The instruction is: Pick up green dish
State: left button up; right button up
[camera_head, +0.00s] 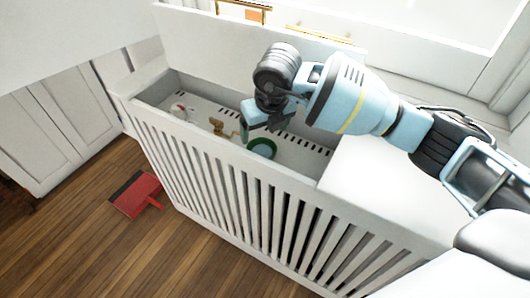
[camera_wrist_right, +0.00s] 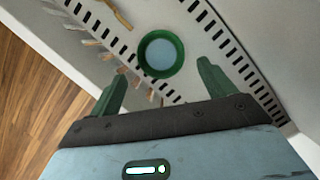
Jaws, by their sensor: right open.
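The green dish (camera_head: 262,147) is a small round dish with a green rim and a pale bluish inside. It sits on the slotted floor of the white slatted box. In the head view the right gripper (camera_head: 252,125) reaches down into the box, just left of the dish. My left gripper does not show.
The white slatted box (camera_head: 235,170) has raised walls around the dish. A tan object (camera_head: 217,126) and a red and white object (camera_head: 180,110) lie further left inside. A white flat top (camera_head: 375,185) adjoins on the right. A red dustpan (camera_head: 136,194) lies on the wooden floor.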

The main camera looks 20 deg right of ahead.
aim_at(261, 152)
jog(key=shift+b+x, duration=0.3)
jog(key=shift+x, duration=1.1)
jog(key=x, duration=0.2)
jog(key=s+b+x, duration=0.1)
jog(key=x, duration=0.1)
jog(key=shift+f, duration=0.35)
jog(key=shift+w+f, duration=0.2)
jog(key=shift+f, duration=0.15)
jog(key=shift+c, duration=0.2)
jog(key=shift+r, duration=0.1)
jog(key=c, duration=0.7)
